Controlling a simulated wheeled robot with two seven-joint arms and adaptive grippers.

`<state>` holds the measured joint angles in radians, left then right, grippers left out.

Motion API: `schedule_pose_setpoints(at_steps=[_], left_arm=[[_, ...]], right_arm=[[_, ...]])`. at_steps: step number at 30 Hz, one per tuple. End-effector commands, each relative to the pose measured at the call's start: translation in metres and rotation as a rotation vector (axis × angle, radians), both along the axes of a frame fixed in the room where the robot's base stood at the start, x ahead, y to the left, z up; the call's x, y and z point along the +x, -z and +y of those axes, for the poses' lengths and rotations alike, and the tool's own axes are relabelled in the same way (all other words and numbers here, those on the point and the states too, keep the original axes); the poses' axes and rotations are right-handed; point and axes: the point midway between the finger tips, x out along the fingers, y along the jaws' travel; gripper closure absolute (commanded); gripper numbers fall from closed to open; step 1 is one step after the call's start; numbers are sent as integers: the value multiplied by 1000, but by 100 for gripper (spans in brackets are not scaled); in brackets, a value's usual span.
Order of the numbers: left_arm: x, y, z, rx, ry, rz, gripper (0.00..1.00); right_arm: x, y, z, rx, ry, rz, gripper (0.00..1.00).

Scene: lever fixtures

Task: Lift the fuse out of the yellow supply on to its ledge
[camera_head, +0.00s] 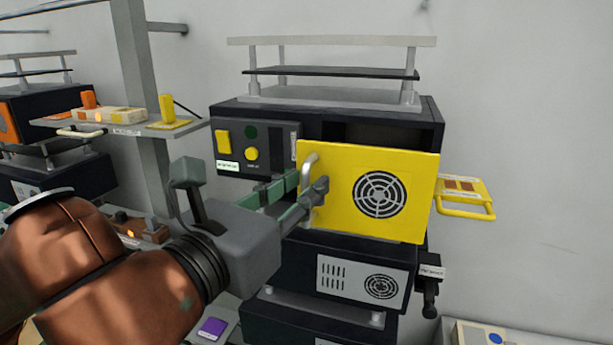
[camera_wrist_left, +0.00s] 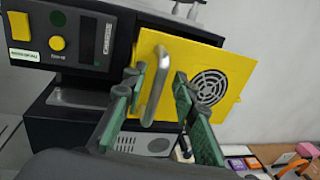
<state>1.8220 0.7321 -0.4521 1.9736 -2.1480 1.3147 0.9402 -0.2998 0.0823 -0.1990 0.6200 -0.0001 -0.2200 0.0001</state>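The yellow supply is a dark box (camera_head: 325,110) with a yellow door (camera_head: 412,165) bearing a round vent and a silver bar handle (camera_head: 308,168). The door looks ajar, with a dark gap above it. My left gripper (camera_head: 301,190) is at the handle. In the left wrist view my left gripper (camera_wrist_left: 155,92) has its green fingers apart, one on each side of the handle (camera_wrist_left: 156,85); I see gaps between them and the bar. The fuse is not visible; the door hides the inside. A yellow ledge-like plate (camera_head: 476,188) with a loop handle sits right of the door.
A panel with a yellow switch (camera_head: 223,141) and button is left of the door. Below is another dark unit with a grey vent panel (camera_head: 335,278) and a black lever (camera_head: 430,290). A grey post (camera_head: 140,70) and shelf (camera_head: 100,122) stand at left. The wall at right is bare.

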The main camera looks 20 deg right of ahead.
Motion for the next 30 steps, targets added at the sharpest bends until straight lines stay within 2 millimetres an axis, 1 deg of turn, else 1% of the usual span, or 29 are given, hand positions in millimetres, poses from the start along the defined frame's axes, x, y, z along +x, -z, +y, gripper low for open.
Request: schedule_pose_setpoints(at_steps=[4, 14, 25, 30], left_arm=[[9, 0, -9, 0, -1, 1, 74], [11, 1, -11, 1, 0, 1, 74], [11, 1, -11, 1, 0, 1, 100], [11, 1, -11, 0, 0, 0, 100]], right_arm=[[1, -4, 1, 1, 0, -1, 74], [1, -4, 6, 6, 1, -1, 74], [1, -4, 5, 5, 1, -1, 74], [0, -4, 4, 4, 0, 0, 74]])
